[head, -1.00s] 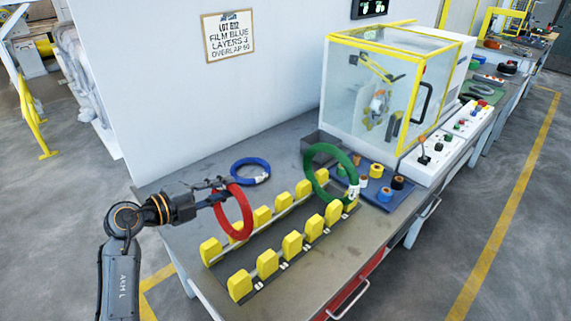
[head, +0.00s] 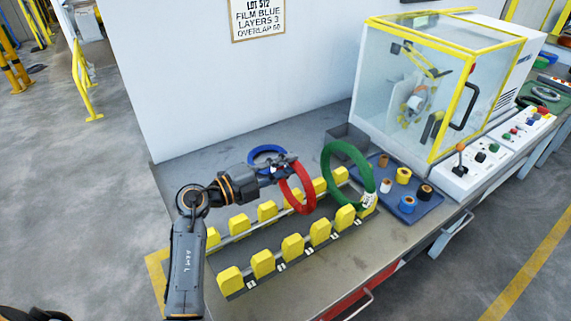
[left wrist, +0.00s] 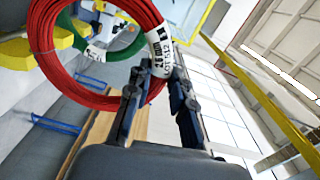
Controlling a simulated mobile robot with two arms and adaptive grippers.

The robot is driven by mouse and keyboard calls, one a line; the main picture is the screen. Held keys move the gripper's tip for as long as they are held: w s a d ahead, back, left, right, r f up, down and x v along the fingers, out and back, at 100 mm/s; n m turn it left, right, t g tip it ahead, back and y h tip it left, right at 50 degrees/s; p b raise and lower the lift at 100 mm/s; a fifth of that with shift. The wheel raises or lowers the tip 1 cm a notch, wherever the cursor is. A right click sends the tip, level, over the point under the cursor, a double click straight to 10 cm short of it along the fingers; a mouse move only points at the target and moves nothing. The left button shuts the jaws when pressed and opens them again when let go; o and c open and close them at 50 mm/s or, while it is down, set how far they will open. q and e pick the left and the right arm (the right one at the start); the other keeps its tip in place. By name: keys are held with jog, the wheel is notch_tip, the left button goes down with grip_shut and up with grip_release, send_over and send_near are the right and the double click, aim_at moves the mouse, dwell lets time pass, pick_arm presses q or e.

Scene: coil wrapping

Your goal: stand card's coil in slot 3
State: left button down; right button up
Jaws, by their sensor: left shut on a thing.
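My left gripper (head: 283,165) is shut on the top of a red coil (head: 311,192), which hangs upright above the rack. Its lower edge overlaps the back row of yellow blocks in the picture; I cannot tell whether it touches. The left wrist view shows the red coil (left wrist: 95,99) at the fingers (left wrist: 157,85), with a white printed tag. The slotted rack (head: 290,268) has two rows of yellow blocks and small, hard-to-read slot labels. A green coil (head: 328,172) with a white tag stands at its right end. The wall card (head: 258,18) reads film blue, layers 3. My right gripper is not in view.
A blue coil (head: 254,154) lies flat on the table behind the rack, partly hidden by my arm. A grey bin (head: 347,136), a blue tray (head: 427,206) of tape rolls and a yellow-framed wrapping machine (head: 430,100) stand to the right.

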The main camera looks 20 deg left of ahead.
pick_arm(q)
notch_tip(320, 180, down, 9)
jog(key=b, duration=0.4)
jog(key=shift+r+b, duration=0.2)
jog(key=shift+b, duration=0.1)
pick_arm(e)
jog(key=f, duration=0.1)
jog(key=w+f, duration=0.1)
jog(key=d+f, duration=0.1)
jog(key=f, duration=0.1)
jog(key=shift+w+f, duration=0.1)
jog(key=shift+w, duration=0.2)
pick_arm(q)
jog(key=shift+f, duration=0.35)
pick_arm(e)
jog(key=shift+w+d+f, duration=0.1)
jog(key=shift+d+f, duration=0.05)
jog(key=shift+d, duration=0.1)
pick_arm(q)
jog(key=shift+f+b, duration=0.35)
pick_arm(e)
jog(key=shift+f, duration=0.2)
pick_arm(q)
jog(key=c, duration=1.1)
grip_release()
jog(key=shift+f, duration=0.1)
